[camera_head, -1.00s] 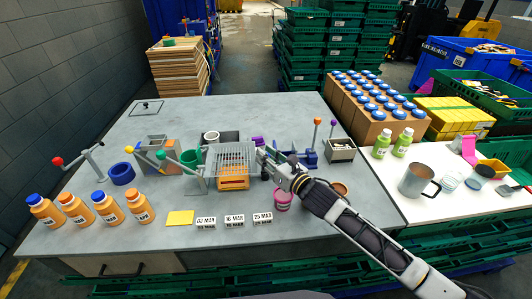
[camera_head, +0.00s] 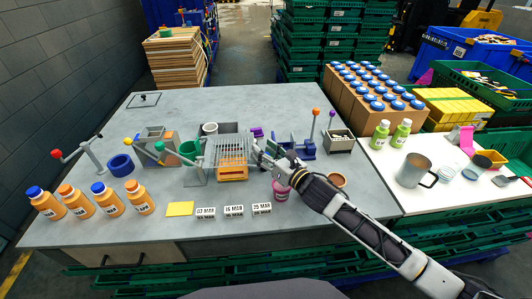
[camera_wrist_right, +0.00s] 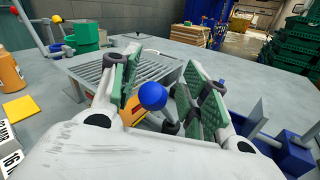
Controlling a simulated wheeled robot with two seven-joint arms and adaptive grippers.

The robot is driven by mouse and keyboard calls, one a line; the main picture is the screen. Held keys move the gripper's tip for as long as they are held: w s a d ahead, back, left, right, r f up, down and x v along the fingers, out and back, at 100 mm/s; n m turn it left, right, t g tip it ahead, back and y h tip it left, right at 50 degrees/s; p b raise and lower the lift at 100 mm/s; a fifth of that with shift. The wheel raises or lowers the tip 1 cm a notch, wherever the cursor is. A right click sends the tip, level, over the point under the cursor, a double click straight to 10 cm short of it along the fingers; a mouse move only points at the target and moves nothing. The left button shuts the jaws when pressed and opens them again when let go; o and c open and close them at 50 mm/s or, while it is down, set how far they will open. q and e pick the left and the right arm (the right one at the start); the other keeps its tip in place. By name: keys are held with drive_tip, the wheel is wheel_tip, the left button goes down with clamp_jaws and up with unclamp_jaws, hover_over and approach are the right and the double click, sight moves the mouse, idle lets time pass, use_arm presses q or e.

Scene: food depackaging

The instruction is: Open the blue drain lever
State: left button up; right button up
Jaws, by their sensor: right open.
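The blue ball knob of the drain lever (camera_wrist_right: 153,95) shows in the right wrist view, between the green-padded fingers of my right gripper (camera_wrist_right: 162,82). The fingers are open, with visible room on the knob's right side. Whether the left finger touches it I cannot tell. The lever's stem and pivot are mostly hidden. In the head view my right gripper (camera_head: 259,153) is at the right side of the grey slotted rack (camera_head: 228,150), and it hides the blue knob. My left gripper is not in view.
An orange block (camera_head: 232,173) sits under the rack. A blue fixture (camera_head: 307,150) with orange and purple knobbed levers stands right of the gripper. A pink cup (camera_head: 281,193) is below my right wrist. Bottles (camera_head: 106,198) stand front left.

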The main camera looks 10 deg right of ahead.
drive_tip(key=shift+d, duration=0.1)
drive_tip(key=shift+v, duration=5.95)
